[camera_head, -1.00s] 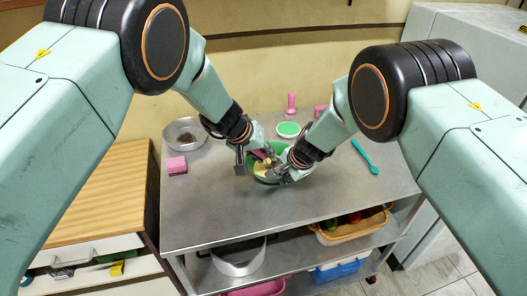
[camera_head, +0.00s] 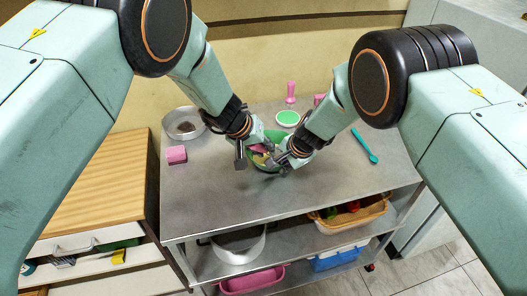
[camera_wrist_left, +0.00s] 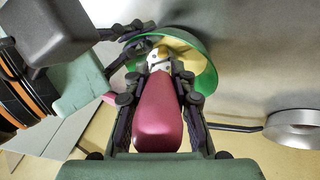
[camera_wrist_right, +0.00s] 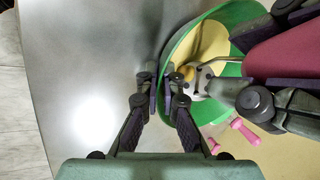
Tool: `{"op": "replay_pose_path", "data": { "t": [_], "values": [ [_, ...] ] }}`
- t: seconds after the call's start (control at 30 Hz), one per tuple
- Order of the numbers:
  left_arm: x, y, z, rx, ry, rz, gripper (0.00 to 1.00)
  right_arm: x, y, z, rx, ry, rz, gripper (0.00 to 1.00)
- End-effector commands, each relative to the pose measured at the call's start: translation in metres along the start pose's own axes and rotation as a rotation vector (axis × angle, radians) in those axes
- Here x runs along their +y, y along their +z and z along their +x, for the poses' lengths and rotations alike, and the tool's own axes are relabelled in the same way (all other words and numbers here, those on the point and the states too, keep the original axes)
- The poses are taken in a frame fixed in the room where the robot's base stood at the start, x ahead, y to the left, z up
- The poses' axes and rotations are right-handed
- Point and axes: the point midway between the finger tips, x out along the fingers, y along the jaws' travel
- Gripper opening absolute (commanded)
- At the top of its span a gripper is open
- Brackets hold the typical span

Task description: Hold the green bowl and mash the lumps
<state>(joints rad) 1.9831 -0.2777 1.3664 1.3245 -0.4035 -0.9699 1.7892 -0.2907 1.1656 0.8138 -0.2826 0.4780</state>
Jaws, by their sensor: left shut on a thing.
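The green bowl (camera_head: 276,136) is on the metal table between my two grippers, partly hidden by them. A yellow mass (camera_wrist_right: 212,42) lies inside it; its lumps cannot be made out clearly. My left gripper (camera_wrist_left: 160,66) is shut on the dark pink handle of a masher (camera_wrist_left: 158,115). The masher's pale metal head (camera_wrist_right: 198,80) is down in the bowl, at the yellow mass. My right gripper (camera_wrist_right: 165,80) is closed on the bowl's rim, one finger on each side. In the head view the right gripper (camera_head: 284,161) is close beside the left gripper (camera_head: 250,158).
A metal pan (camera_head: 184,124) and a pink sponge (camera_head: 176,155) are at the table's left. A pink tool (camera_head: 291,92) and a small green-filled dish (camera_head: 288,118) stand behind the bowl. A teal spoon (camera_head: 365,146) lies at right. The front tabletop is clear.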

Motion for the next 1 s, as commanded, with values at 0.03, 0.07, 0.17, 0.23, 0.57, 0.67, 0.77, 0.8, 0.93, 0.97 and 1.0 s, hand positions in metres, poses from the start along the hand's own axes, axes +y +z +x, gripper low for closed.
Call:
{"op": "replay_pose_path", "data": {
  "t": [0.03,0.07,0.17,0.23,0.57,0.67,0.77,0.8,0.93,0.97,1.0],
  "values": [
    [-0.001,-0.004,0.002,0.001,0.001,0.000,0.00,-0.001,-0.001,-0.001,0.002,-0.002,0.000,0.00],
    [-0.001,-0.006,0.003,0.001,0.001,-0.001,0.00,-0.001,-0.001,-0.001,0.001,-0.002,0.000,0.00],
    [-0.002,-0.013,0.004,0.003,0.000,0.000,0.00,-0.001,-0.001,0.000,0.001,-0.001,0.000,0.00],
    [-0.003,-0.017,0.004,0.003,-0.001,-0.001,0.00,0.000,-0.001,0.000,0.001,-0.001,0.001,0.00],
    [-0.006,-0.033,0.010,0.007,0.000,-0.001,0.00,0.000,0.000,0.000,0.000,0.000,0.001,0.00],
    [-0.008,-0.040,0.012,0.007,-0.001,-0.001,0.00,0.000,0.000,0.000,0.000,0.001,0.001,0.00],
    [-0.009,-0.047,0.015,0.008,0.000,-0.001,0.00,0.000,0.000,0.000,0.000,0.001,0.001,0.00],
    [-0.010,-0.050,0.016,0.008,0.000,-0.001,0.00,0.000,0.000,0.000,0.000,0.001,0.001,0.00],
    [-0.012,-0.054,0.018,0.008,-0.002,-0.002,0.00,0.001,0.000,0.000,0.000,0.001,0.001,0.00],
    [-0.012,-0.055,0.018,0.009,-0.003,-0.002,0.00,0.001,0.000,0.000,-0.001,0.002,0.001,0.00],
    [-0.012,-0.056,0.018,0.010,-0.003,-0.003,0.00,0.001,0.000,0.000,-0.001,0.003,0.001,0.00]
  ]
}}
